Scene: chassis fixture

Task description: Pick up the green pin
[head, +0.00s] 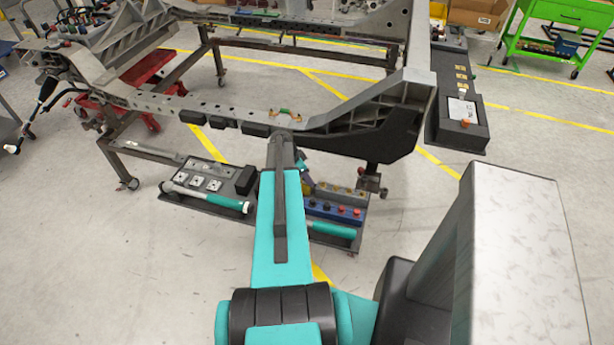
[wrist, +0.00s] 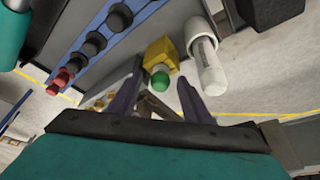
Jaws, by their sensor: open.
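The green pin shows in the wrist view as a small round green head (wrist: 160,81), just below a yellow block (wrist: 161,54). My gripper (wrist: 160,90) is open, with one dark purple finger on each side of the green head in the picture. I cannot tell whether the fingers are level with the pin or whether either touches it; nothing appears held.
A blue holder (head: 335,212) with black and red knobs lies close by; its knobs also show in the wrist view. A white cylinder (wrist: 206,62) stands right of the yellow block. The chassis rail (head: 215,112) runs behind my gripper. Teal handles (head: 333,230) edge the tray.

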